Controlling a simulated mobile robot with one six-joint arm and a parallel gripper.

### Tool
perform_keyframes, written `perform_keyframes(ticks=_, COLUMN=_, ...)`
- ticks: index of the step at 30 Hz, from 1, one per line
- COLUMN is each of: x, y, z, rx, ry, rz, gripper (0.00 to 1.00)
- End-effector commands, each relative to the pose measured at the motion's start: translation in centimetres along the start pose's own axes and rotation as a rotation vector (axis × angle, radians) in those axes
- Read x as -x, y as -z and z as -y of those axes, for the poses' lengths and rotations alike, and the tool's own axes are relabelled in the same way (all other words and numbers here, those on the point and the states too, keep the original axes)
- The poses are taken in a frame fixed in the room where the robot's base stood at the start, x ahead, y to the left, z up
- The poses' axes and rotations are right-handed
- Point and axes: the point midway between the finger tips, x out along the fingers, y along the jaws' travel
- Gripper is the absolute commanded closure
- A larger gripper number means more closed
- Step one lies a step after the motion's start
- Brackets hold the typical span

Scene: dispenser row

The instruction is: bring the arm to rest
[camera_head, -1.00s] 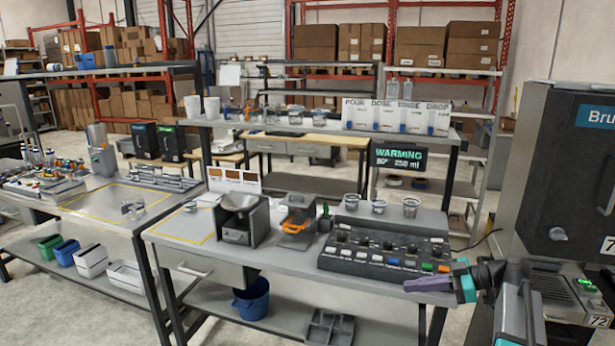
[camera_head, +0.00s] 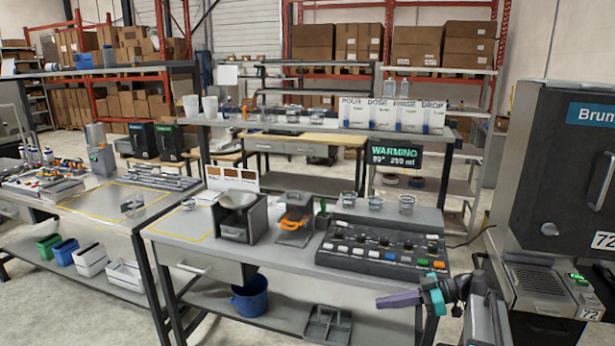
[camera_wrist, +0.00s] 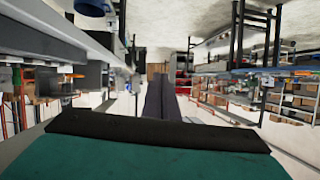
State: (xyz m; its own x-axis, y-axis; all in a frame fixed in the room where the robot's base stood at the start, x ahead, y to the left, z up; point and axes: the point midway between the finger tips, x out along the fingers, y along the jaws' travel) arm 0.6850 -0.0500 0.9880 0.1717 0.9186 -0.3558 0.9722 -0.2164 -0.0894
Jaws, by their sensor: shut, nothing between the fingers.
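My gripper (camera_head: 399,299) has purple fingers and a teal body. In the head view it is at the lower right, in front of the near bench's front edge and below the button panel. It points left, and its fingers are together with nothing held. In the wrist view the dark fingers (camera_wrist: 161,98) show side by side, extending away from the teal body. The wrist view is turned on its side or over, with shelving and floor beyond the fingers.
The near bench (camera_head: 185,228) carries the button panel (camera_head: 382,250), a grey hopper unit (camera_head: 241,215) and several glass beakers. A dark Brum machine (camera_head: 565,160) stands close on the right. A blue bucket (camera_head: 250,297) and a grey tray (camera_head: 327,325) are on the lower shelf.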

Motion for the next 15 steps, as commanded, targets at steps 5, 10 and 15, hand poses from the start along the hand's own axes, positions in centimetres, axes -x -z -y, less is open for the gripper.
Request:
perform_keyframes(ticks=5, x=-4.7, y=-3.1, z=1.7, rx=-0.047, ry=0.073, rz=0.008, gripper=1.00)
perform_keyframes(ticks=10, x=-9.3, y=-7.2, z=4.1, rx=-0.105, ry=0.142, rz=0.049, gripper=1.00)
perform_keyframes(ticks=15, x=-13.4, y=-11.5, z=6.9, rx=-0.179, ry=0.203, rz=0.113, gripper=1.00)
